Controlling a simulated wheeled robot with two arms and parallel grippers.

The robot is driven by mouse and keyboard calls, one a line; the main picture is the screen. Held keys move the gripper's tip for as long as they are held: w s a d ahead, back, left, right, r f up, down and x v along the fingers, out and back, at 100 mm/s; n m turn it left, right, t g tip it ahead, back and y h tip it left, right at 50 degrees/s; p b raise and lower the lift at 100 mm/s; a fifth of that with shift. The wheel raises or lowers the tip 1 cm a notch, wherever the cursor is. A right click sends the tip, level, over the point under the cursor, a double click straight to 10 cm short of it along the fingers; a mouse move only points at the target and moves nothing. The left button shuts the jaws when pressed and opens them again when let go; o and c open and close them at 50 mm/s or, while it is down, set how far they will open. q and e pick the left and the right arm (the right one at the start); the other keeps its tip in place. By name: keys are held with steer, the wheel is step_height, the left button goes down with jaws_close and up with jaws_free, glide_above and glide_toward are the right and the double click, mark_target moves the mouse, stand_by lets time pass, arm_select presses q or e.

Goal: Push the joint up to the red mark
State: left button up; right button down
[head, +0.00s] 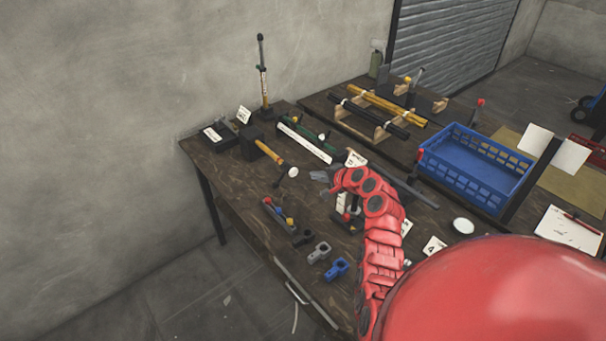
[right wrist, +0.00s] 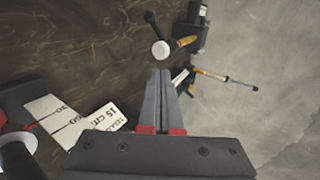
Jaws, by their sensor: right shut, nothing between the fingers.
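An orange arm (head: 269,152) runs from a black block (head: 251,142) to a dark crossbar with a white knob (head: 293,172). In the right wrist view, the orange arm (right wrist: 187,41) and white knob (right wrist: 161,50) lie just beyond my fingertips. My right gripper (head: 318,176) is shut and empty, right of the knob; its fingers (right wrist: 161,72) show close together. I see a small gap to the knob in the head view; contact is unclear in the wrist view. I cannot make out a red mark on this arm. My left gripper is not in view.
An upright rod with an orange band (head: 263,85) stands behind. A green bar with a white scale (head: 305,142) lies nearby. A blue crate (head: 470,175) stands right.

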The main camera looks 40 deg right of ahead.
mark_target(294, 169)
steer(key=b+x, duration=0.1)
steer(key=x, duration=0.7)
steer(key=shift+w+f, duration=0.1)
steer(key=shift+f, duration=0.15)
steer(key=shift+w+f+b, duration=0.2)
steer(key=shift+w+b, duration=0.5)
steer(key=shift+w, duration=0.05)
steer(key=b+x, duration=0.2)
steer(key=b, duration=0.3)
steer(key=shift+w+r, duration=0.15)
steer(key=shift+w, duration=0.2)
steer(key=shift+w+a+r, duration=0.1)
steer(key=shift+w+r, duration=0.05)
steer(key=shift+r, duration=0.45)
